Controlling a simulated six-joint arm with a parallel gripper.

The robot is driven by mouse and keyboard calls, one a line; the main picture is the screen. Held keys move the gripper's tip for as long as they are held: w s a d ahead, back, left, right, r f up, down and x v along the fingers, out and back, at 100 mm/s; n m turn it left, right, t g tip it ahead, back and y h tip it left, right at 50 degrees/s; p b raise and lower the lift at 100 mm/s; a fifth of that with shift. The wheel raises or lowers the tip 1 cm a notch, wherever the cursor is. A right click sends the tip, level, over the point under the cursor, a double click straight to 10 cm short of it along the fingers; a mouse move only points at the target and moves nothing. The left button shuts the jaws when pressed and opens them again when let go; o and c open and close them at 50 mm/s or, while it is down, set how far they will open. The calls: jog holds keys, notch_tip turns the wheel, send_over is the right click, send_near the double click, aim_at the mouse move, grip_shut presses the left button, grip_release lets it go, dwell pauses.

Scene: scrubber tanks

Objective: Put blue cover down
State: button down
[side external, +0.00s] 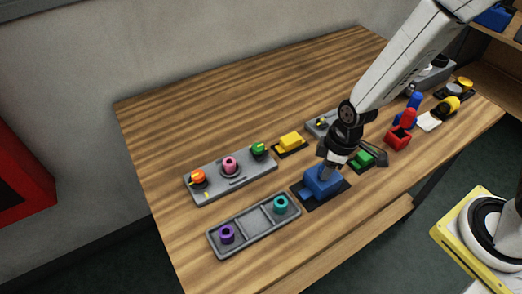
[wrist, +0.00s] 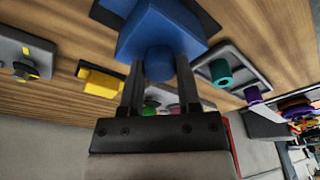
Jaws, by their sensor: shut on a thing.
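The blue cover (side external: 322,180) is a blocky blue piece at the middle of the table in the side view, over a dark square mat (side external: 338,189). My gripper (side external: 330,162) is above it, with its fingers at the cover's top. In the wrist view the two fingers of my gripper (wrist: 159,88) are closed on the round blue knob of the blue cover (wrist: 160,32). The dark mat shows behind the cover in that view too. I cannot tell whether the cover's underside touches the mat.
A grey tray (side external: 243,240) with purple and teal cylinders lies to the left. A grey panel (side external: 209,189) with coloured knobs is behind it. A yellow block (side external: 290,140), a green block (side external: 361,159) and a red box (side external: 397,139) stand nearby. Bare wood lies at the back left.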

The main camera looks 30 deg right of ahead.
aim_at(333, 175)
jog(key=shift+f, duration=0.15)
jog(key=shift+c, duration=1.6)
grip_release()
notch_tip(333, 175, up, 12)
jog(key=s+d, duration=0.1)
jog(key=shift+s+d, duration=0.15)
jog(key=shift+d, duration=0.1)
jog(key=s+d+f+m+t+h, duration=0.1)
jog(key=s+d+f+m, duration=0.1)
jog(key=d+m, duration=0.7)
jog(key=shift+s, duration=0.2)
